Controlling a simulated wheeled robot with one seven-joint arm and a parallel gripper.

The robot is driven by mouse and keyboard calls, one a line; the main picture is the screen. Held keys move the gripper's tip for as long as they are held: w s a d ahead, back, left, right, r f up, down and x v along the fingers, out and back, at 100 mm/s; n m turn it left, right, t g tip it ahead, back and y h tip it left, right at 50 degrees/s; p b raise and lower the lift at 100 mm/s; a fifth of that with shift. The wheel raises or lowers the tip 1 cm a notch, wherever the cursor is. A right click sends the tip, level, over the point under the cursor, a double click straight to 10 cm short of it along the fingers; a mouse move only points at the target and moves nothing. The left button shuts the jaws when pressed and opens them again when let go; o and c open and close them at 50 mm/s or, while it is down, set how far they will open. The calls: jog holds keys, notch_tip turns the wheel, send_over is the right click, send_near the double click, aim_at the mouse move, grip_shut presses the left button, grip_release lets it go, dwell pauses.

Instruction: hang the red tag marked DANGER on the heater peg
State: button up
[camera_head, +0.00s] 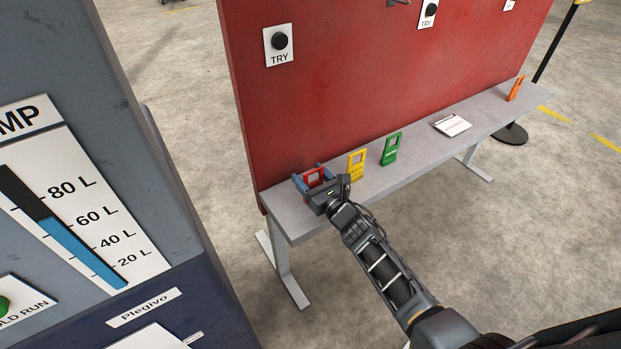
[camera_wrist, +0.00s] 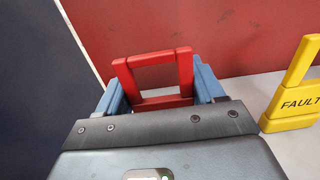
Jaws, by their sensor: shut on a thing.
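The red tag (camera_head: 313,177) stands at the left end of the grey shelf, between the blue fingers of my gripper (camera_head: 314,181). In the wrist view the red tag (camera_wrist: 153,60) shows its open rectangular frame above my gripper (camera_wrist: 157,90), with a blue finger against each side. My gripper is shut on it. The tag's lower part and any lettering are hidden behind my gripper's body. I cannot tell whether the tag still touches the shelf. Which peg is the heater's cannot be told; a peg at the top (camera_head: 399,2) is cut off by the frame.
The grey shelf (camera_head: 420,150) runs along the red panel (camera_head: 340,90). It bears a yellow FAULT tag (camera_wrist: 292,95) close right of my gripper, a green tag (camera_head: 391,149), a white pad (camera_head: 451,125) and an orange tag (camera_head: 515,89). A grey-blue cabinet (camera_head: 120,130) stands at left.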

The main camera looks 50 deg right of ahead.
aim_at(316, 183)
jog(key=shift+f+b, duration=0.2)
jog(key=shift+b, duration=0.15)
jog(key=o, duration=1)
jog(key=shift+r+p, duration=0.2)
jog(key=shift+p, duration=0.45)
jog(key=v, duration=0.2)
jog(key=b+v, duration=0.1)
jog(key=v, duration=0.3)
jog(key=shift+s+d+f, duration=0.15)
jog(key=shift+s+f, duration=0.15)
jog(key=shift+f, duration=0.05)
jog(key=shift+s, duration=0.65)
